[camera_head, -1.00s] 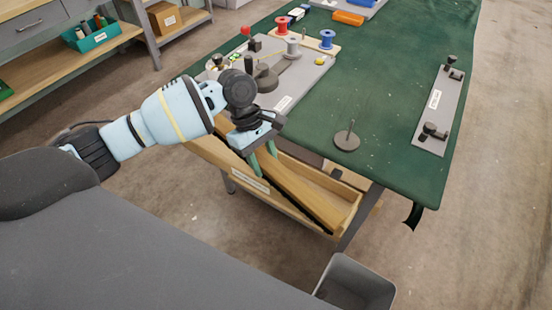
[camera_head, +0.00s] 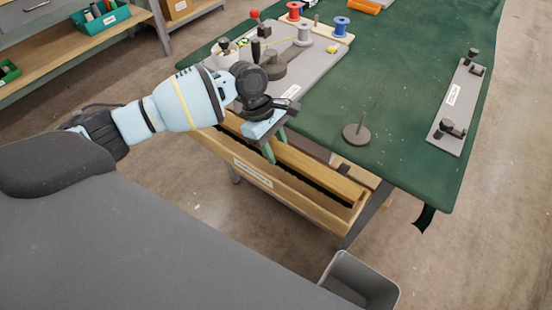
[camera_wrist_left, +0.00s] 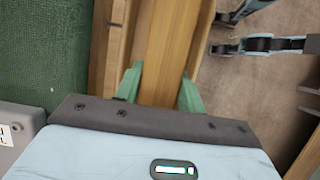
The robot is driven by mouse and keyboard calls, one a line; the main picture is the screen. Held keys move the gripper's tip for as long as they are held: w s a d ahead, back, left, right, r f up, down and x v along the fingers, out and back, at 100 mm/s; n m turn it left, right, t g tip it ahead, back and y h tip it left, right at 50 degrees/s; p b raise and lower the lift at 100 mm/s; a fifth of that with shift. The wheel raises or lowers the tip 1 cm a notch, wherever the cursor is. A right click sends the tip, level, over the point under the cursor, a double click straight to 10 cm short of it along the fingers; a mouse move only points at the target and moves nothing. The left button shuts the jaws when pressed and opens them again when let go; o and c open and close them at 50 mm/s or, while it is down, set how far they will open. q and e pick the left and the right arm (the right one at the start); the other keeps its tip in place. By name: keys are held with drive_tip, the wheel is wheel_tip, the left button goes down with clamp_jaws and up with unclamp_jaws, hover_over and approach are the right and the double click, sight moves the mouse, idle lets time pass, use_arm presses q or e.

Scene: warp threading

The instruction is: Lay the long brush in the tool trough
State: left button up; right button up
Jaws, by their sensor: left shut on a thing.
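The long brush (camera_head: 318,172) is a long wooden bar with a dark bristle strip along its lower side. My left gripper (camera_head: 276,150) is shut on it, its green fingers on either side of the bar. In the left wrist view the brush (camera_wrist_left: 163,45) runs between the fingertips (camera_wrist_left: 160,88). The tool trough (camera_head: 290,197) is a pale wooden channel with a white label on its front wall, along the table's near edge. The brush lies lengthwise in line with the trough, over or within its opening. I cannot tell whether it touches the floor, which is hidden.
The green-topped table (camera_head: 400,110) holds a grey board (camera_head: 290,75) with spools behind my left gripper. A round-based pin (camera_head: 356,133) stands near the trough's right end. A grey bin (camera_head: 358,282) stands on the floor in front.

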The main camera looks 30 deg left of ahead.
use_arm(q)
wheel_tip(320, 180, down, 5)
drive_tip(key=shift+r+b, duration=0.1)
drive_tip(key=shift+b, duration=0.4)
drive_tip(key=o, duration=1)
drive_tip(key=shift+o, duration=0.2)
drive_tip(key=p+v, duration=0.1)
drive_tip(key=v, duration=1.1)
drive_tip(key=shift+p, duration=0.35)
drive_tip(key=shift+d, duration=0.1)
